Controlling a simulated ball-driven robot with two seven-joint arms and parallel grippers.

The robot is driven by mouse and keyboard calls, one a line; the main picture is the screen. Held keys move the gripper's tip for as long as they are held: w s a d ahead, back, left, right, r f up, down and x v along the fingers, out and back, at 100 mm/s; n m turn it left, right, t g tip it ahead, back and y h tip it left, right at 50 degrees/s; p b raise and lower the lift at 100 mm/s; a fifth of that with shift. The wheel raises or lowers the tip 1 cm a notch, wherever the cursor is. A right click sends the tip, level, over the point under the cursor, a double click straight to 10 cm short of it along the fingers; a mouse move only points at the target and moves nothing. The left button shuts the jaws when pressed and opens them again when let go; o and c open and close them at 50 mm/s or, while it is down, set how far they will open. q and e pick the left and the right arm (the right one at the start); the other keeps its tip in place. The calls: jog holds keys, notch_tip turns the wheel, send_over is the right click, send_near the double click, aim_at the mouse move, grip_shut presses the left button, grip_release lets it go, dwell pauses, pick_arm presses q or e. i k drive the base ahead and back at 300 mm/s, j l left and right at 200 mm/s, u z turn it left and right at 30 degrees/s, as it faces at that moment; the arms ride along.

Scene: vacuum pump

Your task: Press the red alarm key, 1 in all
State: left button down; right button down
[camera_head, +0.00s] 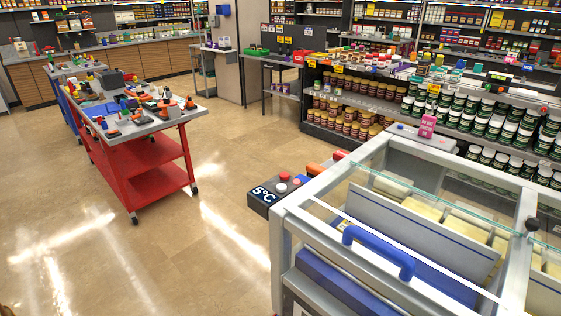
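The red key (284,177) is a small round button on top of a dark control box (258,205). The box is fixed at the near left corner of a grey-framed, glass-topped cabinet and reads "5°C" on its face. At this size I cannot tell whether the red key is pressed in. Neither of my grippers shows in the head view.
The cabinet (284,240) with a blue handle (378,250) fills the lower right. A red tool cart (150,180) stands at left. Stocked shelves (385,112) line the back. The tan floor (180,255) between cart and cabinet is clear.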

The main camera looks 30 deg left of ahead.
aim_at(283, 175)
jog(key=i+j+z, duration=0.1)
jog(key=i+j, duration=0.25)
jog(key=i+j+z, duration=0.1)
jog(key=i+j, duration=0.2)
jog(key=j, duration=0.2)
jog(key=i+j, duration=0.3)
jog(key=j, duration=0.15)
jog(key=l+z, duration=0.05)
